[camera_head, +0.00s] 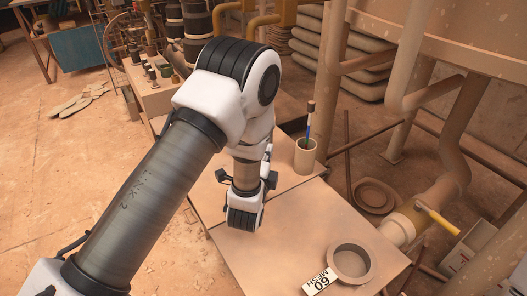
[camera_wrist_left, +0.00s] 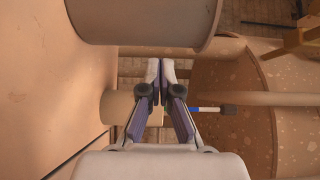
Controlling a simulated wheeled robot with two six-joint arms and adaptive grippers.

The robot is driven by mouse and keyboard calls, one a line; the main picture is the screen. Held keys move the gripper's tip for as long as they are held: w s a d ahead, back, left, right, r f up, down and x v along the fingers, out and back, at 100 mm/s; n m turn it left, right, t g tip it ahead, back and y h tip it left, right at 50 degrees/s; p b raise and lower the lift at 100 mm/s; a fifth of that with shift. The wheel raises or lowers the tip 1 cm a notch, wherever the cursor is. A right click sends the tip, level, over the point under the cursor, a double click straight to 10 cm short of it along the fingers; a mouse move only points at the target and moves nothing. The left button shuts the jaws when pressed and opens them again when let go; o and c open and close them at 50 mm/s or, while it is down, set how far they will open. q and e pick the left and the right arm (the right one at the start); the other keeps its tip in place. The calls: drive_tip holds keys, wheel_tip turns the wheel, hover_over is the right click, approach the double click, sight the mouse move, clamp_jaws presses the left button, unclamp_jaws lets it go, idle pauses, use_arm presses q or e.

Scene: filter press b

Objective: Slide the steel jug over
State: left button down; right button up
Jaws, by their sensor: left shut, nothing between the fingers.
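My left gripper (camera_wrist_left: 160,68) is shut and empty in the wrist view, its two fingertips together. In the head view my own arm hides most of it, over the left part of the table. A large, smooth cylinder (camera_wrist_left: 145,22), which looks like the steel jug, fills the top of the wrist view, close beside the fingertips. I cannot tell whether they touch it. The table surface lies at the left of that view, so the picture is turned on its side. The jug is not clearly seen in the head view, where my arm blocks that area.
A beige cup (camera_head: 306,157) holding a brush stands at the table's back right; it also shows in the wrist view (camera_wrist_left: 118,105). A round ring (camera_head: 351,263) and a "60 MESH" label (camera_head: 321,281) lie at the front. The table's middle (camera_head: 290,225) is clear. Pipes (camera_head: 452,185) stand right.

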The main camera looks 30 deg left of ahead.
use_arm(q)
drive_tip(key=shift+w+a, duration=0.45)
drive_tip(key=shift+a, duration=0.4)
drive_tip(key=shift+w+a+r+p, duration=0.15)
drive_tip(key=shift+w+a+p, duration=0.3)
drive_tip(key=shift+a, duration=0.25)
drive_tip(key=shift+w+a, duration=0.1)
drive_tip(key=shift+a, duration=0.15)
drive_tip(key=shift+d, duration=0.1)
drive_tip(key=shift+f, duration=0.2)
